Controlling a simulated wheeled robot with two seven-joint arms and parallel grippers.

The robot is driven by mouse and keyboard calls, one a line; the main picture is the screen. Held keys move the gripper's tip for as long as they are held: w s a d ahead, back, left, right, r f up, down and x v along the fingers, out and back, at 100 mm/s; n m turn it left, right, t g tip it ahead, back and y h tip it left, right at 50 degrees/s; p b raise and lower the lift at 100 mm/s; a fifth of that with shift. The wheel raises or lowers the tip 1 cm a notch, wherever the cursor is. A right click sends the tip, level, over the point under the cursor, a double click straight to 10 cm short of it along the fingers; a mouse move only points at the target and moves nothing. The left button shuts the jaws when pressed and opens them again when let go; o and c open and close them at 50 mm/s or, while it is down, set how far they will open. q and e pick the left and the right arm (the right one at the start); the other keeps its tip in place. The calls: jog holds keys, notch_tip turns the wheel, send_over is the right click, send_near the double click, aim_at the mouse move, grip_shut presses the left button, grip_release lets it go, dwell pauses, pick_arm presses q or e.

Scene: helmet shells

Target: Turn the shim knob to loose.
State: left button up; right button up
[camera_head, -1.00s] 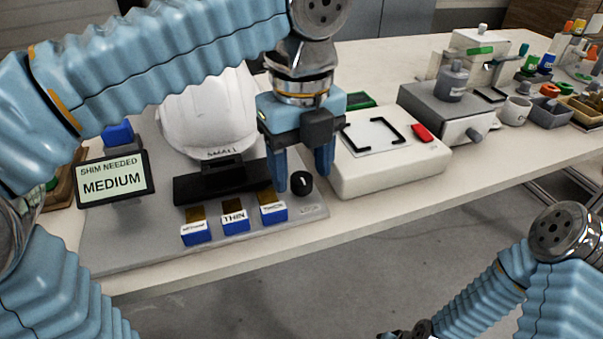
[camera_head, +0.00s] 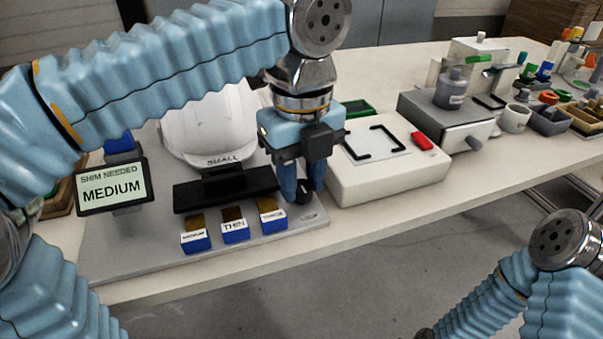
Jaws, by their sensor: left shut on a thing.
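The black shim knob (camera_head: 303,197) stands at the right front of the grey fixture plate (camera_head: 150,245). My left gripper (camera_head: 303,191) points down over it and is shut on it, with the fingers around its sides. The fingers hide most of the knob, so its pointer and setting cannot be read. A white helmet shell (camera_head: 208,130) marked SMALL sits behind a black block on the plate. A sign (camera_head: 112,186) reads SHIM NEEDED MEDIUM. The fingers of my right gripper are not in view; only part of that arm shows at the lower right.
Several blue shim bins (camera_head: 235,232) stand in front of the black block (camera_head: 230,190), left of the knob. A white box with a red button (camera_head: 421,141) stands close to the right of my left gripper. A grey press (camera_head: 440,118) is farther right.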

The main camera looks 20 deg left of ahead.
pick_arm(q)
jog(key=shift+r, duration=0.1)
jog(key=n+p, duration=0.2)
jog(key=n, duration=0.2)
jog(key=n+p, duration=0.2)
jog(key=n, duration=0.6)
jog(key=shift+p, duration=0.35)
jog(key=n, duration=0.5)
jog(key=shift+n, duration=0.3)
jog(key=o, duration=1)
jog(key=shift+o, duration=0.2)
